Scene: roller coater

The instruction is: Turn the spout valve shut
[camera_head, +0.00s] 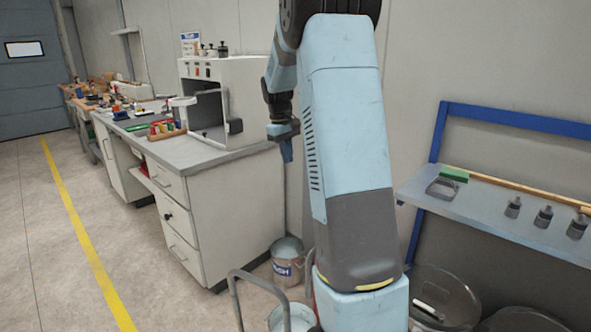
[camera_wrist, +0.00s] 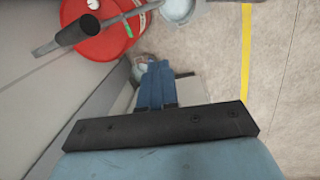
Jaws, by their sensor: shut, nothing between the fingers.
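My gripper (camera_head: 287,152) hangs pointing down in the head view, in front of the bench's right end. In the wrist view its two blue fingers (camera_wrist: 157,68) are together with nothing between them. A red drum (camera_wrist: 88,42) shows at the upper left of the wrist view, apart from the fingers. A grey rod with a thick dark cylinder (camera_wrist: 77,30) crosses over the drum. I cannot make out clearly which part is the spout valve or how it is turned.
A workbench with drawers (camera_head: 222,215) stands left, bearing a white machine (camera_head: 250,75). A labelled bucket (camera_head: 287,268) stands on the floor beside it. A bent metal rail (camera_head: 240,285) stands in front. A blue-framed shelf (camera_head: 480,205) is at right. The floor at left is clear.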

